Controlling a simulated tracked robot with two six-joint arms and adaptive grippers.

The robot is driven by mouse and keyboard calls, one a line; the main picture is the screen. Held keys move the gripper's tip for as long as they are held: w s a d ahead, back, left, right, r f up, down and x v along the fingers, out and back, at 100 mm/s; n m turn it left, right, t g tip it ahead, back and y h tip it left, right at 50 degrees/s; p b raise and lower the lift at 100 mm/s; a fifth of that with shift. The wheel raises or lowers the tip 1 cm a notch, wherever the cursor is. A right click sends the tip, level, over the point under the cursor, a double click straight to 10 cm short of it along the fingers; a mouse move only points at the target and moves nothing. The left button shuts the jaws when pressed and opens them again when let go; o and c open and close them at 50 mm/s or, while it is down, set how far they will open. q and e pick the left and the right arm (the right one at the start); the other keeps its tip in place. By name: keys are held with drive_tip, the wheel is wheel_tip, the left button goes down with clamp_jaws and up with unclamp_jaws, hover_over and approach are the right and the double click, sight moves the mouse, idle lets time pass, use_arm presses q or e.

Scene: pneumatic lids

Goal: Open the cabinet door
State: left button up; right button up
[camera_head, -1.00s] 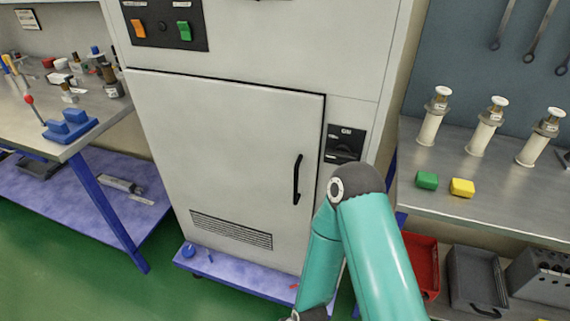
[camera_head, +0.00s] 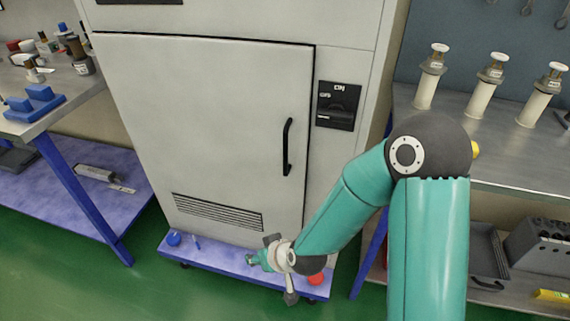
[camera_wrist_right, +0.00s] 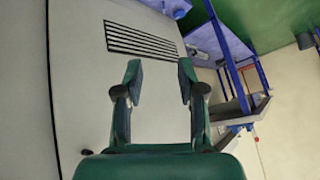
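The cabinet door (camera_head: 210,130) is a large pale grey panel and looks shut in its frame. Its black vertical handle (camera_head: 288,147) is at the door's right side in the head view. My right gripper (camera_head: 252,259) is low in front of the cabinet, well below the handle, and small in that view. In the right wrist view my right gripper (camera_wrist_right: 160,72) is open and empty, its two fingers apart in front of the pale door (camera_wrist_right: 85,110) with its slotted vent (camera_wrist_right: 142,40). The handle is not visible in that view. My left gripper is in no view.
A black panel (camera_head: 338,105) marked ON is right of the door. A blue ledge (camera_head: 215,262) runs under the cabinet. A workbench (camera_head: 15,90) stands left; a bench with several white cylinders (camera_head: 489,85) stands right. Green floor in front is clear.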

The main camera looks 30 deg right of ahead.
drive_tip(key=w+d+r+t+h+b, duration=0.2)
drive_tip(key=w+d+r+t+b, duration=0.15)
drive_tip(key=d+r+b, duration=0.2)
use_arm(q)
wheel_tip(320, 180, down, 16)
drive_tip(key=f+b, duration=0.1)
drive_tip(key=b, duration=0.7)
use_arm(e)
drive_tip(key=m+t+h, duration=0.2)
drive_tip(key=t+h, duration=0.3)
drive_tip(key=t, duration=0.1)
approach(286, 145)
use_arm(q)
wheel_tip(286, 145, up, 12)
drive_tip(key=p, duration=1.1)
use_arm(e)
drive_tip(key=x, duration=1)
drive_tip(key=shift+w+d, duration=0.15)
drive_tip(key=shift+w, duration=0.15)
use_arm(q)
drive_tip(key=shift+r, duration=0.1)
use_arm(e)
clamp_jaws()
